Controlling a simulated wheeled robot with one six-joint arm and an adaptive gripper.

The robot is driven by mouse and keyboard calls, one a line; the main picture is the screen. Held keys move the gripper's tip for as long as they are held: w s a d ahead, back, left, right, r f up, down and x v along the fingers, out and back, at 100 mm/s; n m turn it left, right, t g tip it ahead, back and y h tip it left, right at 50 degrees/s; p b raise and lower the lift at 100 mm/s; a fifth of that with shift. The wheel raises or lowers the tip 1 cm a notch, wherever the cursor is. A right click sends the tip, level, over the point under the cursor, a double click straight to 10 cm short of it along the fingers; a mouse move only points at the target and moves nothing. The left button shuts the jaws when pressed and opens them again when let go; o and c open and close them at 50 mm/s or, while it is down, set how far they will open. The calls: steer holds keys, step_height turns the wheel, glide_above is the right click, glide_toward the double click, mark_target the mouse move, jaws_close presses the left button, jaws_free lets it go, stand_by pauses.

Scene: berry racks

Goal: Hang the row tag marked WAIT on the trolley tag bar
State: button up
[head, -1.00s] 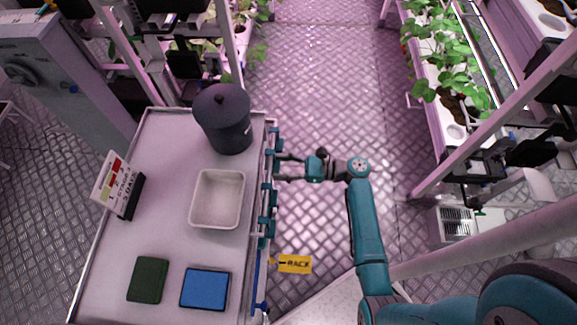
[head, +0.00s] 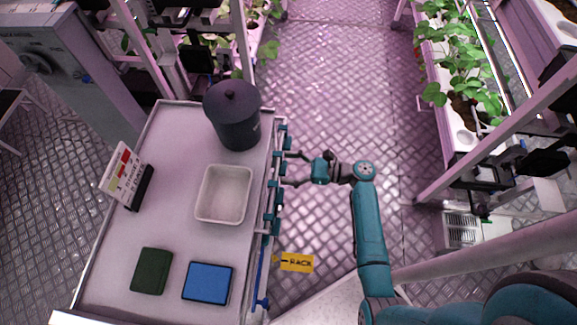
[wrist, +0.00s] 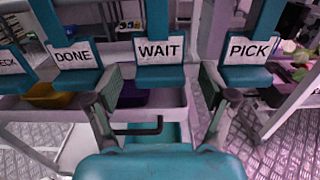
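The WAIT tag (wrist: 161,50) is a teal plate with a white label. In the wrist view it hangs upright in a row between the DONE tag (wrist: 74,57) and the PICK tag (wrist: 249,50). Its upper end is out of frame. My gripper (wrist: 161,103) is open, with one finger low on each side of the WAIT tag and clear space between. In the head view my gripper (head: 290,169) faces the trolley's right side, where several teal tags sit along the tag bar (head: 271,208); their labels cannot be read there.
The trolley top (head: 185,215) holds a dark lidded pot (head: 235,120), a white tray (head: 201,207), a green pad (head: 151,271), a blue pad (head: 207,283) and a sign (head: 124,177). A yellow RACK label (head: 297,262) shows beside the trolley. The floor right of the trolley is open.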

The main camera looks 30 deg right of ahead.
steer(key=v, duration=1.2)
steer(key=s+a+f+h, duration=0.1)
steer(key=a+f+h, duration=0.2)
steer(key=a+f, duration=0.3)
steer(key=s+a+f+n+g+h, duration=0.1)
steer(key=s+a+f+n+h, duration=0.25)
steer(key=s, duration=0.35)
steer(key=s+a+f+n+g+h, duration=0.1)
steer(key=s+a+f+n+h, duration=0.25)
steer(key=s, duration=0.25)
steer(key=s+d+r+n+t+h, duration=0.2)
steer(key=s+r+n+h, duration=0.3)
steer(key=s+r+n, duration=0.4)
steer(key=s+r+n+t, duration=0.2)
steer(key=r+n, duration=0.2)
steer(key=r, duration=0.5)
steer(key=s+r+n+t, duration=0.1)
steer(key=r+n, duration=0.4)
steer(key=r, duration=0.5)
steer(key=shift+s+a+r+t, duration=0.35)
steer(key=shift+a+t, duration=0.1)
steer(key=shift+t, duration=0.25)
